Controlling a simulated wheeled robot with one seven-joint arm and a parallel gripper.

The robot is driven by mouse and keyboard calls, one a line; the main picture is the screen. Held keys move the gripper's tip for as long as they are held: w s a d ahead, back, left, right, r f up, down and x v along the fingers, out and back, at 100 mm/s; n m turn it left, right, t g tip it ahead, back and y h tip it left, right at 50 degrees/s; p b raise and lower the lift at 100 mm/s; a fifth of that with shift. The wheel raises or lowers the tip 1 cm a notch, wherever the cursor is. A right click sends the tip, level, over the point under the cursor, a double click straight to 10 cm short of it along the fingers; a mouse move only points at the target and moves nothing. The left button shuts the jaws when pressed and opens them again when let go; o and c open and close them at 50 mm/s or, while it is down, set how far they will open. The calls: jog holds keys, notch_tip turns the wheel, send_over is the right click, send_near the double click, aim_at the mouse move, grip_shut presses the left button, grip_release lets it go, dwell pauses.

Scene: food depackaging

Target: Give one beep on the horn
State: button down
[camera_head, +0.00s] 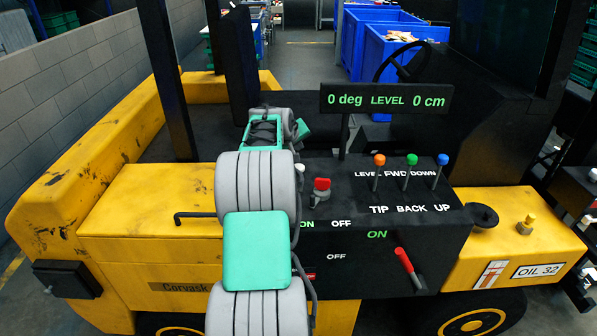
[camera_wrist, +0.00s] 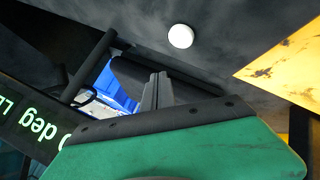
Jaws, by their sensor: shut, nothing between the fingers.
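My gripper (camera_wrist: 160,80) shows in the wrist view with its two grey fingers together and nothing between them. A round white button (camera_wrist: 181,37) sits on a dark surface just above the fingertips in that picture, apart from them. No horn label is legible, so I cannot tell if this button is the horn. In the head view my arm covers the left of the black control panel (camera_head: 345,235), and the fingertips are hidden. A small white knob (camera_head: 299,171) shows at the arm's right edge.
On the panel are a red knob (camera_head: 321,184), orange (camera_head: 379,160), green (camera_head: 411,159) and blue (camera_head: 442,159) levers, and a red-handled lever (camera_head: 405,262). A display (camera_head: 385,98) reads 0 deg, LEVEL, 0 cm. A steering wheel (camera_head: 400,60) and blue bins (camera_head: 375,45) stand behind.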

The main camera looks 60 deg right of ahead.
aim_at(298, 168)
notch_tip(298, 168, down, 5)
jog(key=shift+b, duration=1.25)
dwell(0.8)
jog(key=shift+f+b, duration=0.4)
jog(key=shift+f+b, duration=0.4)
jog(key=shift+f, duration=0.15)
dwell(0.5)
dwell(0.3)
jog(key=shift+r+p, duration=0.45)
jog(key=shift+r, duration=0.5)
jog(key=shift+r+p, duration=1.35)
jog(key=shift+r, duration=1.15)
